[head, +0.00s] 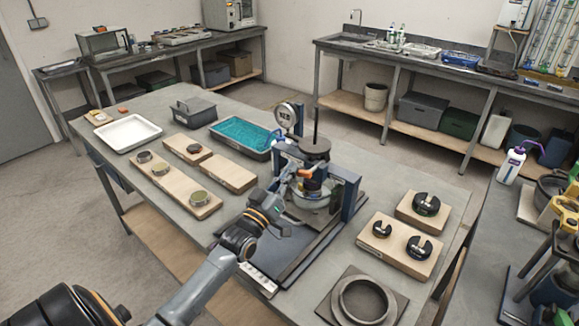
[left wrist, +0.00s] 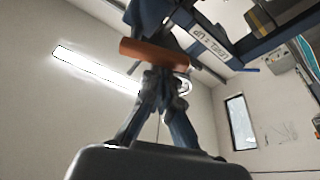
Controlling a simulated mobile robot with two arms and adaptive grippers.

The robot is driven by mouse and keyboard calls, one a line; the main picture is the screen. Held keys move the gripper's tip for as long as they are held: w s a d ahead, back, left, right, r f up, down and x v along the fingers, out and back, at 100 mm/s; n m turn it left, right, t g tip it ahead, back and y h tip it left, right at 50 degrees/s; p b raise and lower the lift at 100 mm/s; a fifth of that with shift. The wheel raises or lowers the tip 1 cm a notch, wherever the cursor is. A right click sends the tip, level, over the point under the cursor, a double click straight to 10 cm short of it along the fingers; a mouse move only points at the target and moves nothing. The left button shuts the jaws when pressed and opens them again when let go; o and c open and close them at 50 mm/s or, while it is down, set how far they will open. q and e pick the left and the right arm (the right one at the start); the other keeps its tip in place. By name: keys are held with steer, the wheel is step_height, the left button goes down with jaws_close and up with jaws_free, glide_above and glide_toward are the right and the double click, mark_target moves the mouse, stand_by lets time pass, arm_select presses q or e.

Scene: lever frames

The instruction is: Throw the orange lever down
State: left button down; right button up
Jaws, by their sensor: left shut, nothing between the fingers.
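The orange lever (left wrist: 155,54) shows in the left wrist view as a short orange cylinder, just beyond my fingertips. It belongs to a dark blue apparatus, whose frame (left wrist: 206,42) carries a "LEVEL = UP" label. In the head view a small orange part of the lever (head: 305,172) shows at the front of the apparatus, partly hidden by my arm. My left gripper (left wrist: 160,78) is shut and empty, its tips close against the lever's underside in the picture; I cannot tell whether they touch. It also shows in the head view (head: 288,182). My right gripper is not in view.
The apparatus stands on a grey table (head: 345,240). Wooden boards with metal rings lie to its left, beside a teal-filled tray (head: 240,134) and a white tray (head: 128,133). Boards with black slotted weights (head: 405,246) and a grey ring (head: 362,299) lie to its right.

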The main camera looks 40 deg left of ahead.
arm_select(q)
steer(key=shift+s+d+f+n+g+y+p, duration=0.1)
steer(key=shift+d+f+n+g+y+p, duration=0.4)
steer(key=shift+n+p, duration=1.35)
steer(key=shift+w+d+f+n+g+y+p, duration=0.2)
steer(key=shift+f+n+g+y+p, duration=0.55)
steer(key=shift+n, duration=2.05)
steer(key=shift+s+d+f+n+g+y+p, duration=0.2)
steer(key=shift+d+f+n+g+y+p, duration=0.4)
steer(key=shift+n+p, duration=1.2)
steer(key=shift+f+n+b, duration=0.2)
steer(key=shift+n+b, duration=0.25)
steer(key=shift+b, duration=0.05)
